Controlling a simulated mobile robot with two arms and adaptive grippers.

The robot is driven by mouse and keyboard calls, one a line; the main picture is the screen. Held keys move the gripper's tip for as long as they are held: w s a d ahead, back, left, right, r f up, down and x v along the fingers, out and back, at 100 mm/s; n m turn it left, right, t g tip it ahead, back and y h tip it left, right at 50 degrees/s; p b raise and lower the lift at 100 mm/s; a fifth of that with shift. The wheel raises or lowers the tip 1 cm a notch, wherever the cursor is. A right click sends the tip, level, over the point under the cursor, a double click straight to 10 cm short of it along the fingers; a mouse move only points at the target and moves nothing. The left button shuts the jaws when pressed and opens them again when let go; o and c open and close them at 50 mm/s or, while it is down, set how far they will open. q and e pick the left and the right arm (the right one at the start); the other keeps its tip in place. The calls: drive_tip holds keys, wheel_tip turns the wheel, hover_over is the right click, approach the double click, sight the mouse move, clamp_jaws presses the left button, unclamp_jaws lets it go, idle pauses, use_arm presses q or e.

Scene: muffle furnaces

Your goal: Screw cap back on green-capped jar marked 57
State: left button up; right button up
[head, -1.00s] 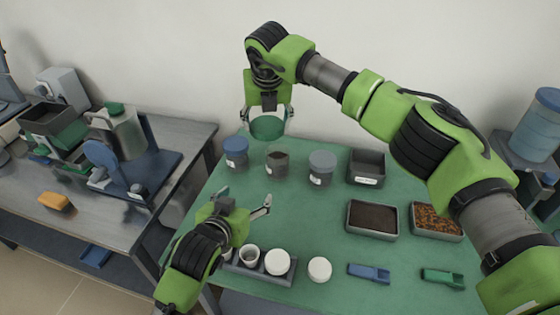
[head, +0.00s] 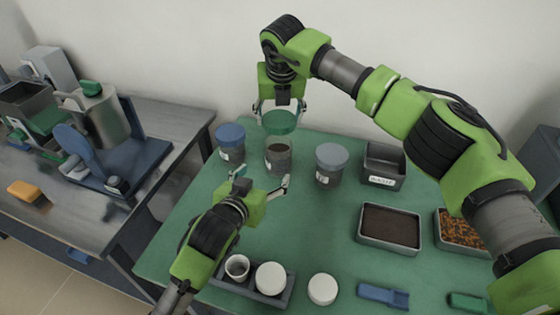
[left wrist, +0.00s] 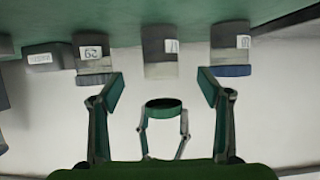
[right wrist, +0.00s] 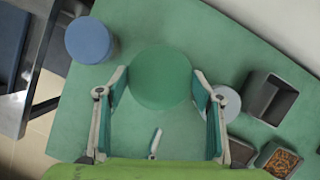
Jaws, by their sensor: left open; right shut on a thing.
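The uncapped jar (head: 278,160), with dark contents, stands upright on the green table, between a blue-capped jar and a grey-capped jar. It shows upside down in the left wrist view (left wrist: 160,52); its label is too small to read. My right gripper (head: 279,110) is shut on the green cap (head: 279,123) and holds it above the open jar, apart from it. The cap fills the middle of the right wrist view (right wrist: 160,77) and hides the jar there. My left gripper (head: 262,179) is open and empty, just in front of the jar, its fingers pointing towards it.
The blue-capped jar (head: 231,143) and grey-capped jar (head: 331,165) flank the open jar closely. A grey waste bin (head: 398,166) and a tray of dark material (head: 390,228) stand to the right. A rack (head: 284,294) and a white lid (head: 322,289) lie in front.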

sight(275, 163)
drive_tip(key=shift+s+a+r, duration=0.1)
drive_tip(key=shift+s+r, duration=0.1)
drive_tip(key=shift+s, duration=0.05)
use_arm(q)
drive_tip(key=shift+w, duration=0.25)
use_arm(e)
drive_tip(key=shift+w+f, duration=0.1)
use_arm(q)
drive_tip(key=x, duration=1.1)
drive_tip(key=shift+w+f, duration=0.1)
drive_tip(key=shift+f, duration=0.05)
drive_tip(key=c, duration=1.7)
use_arm(e)
drive_tip(key=shift+f, duration=2.4)
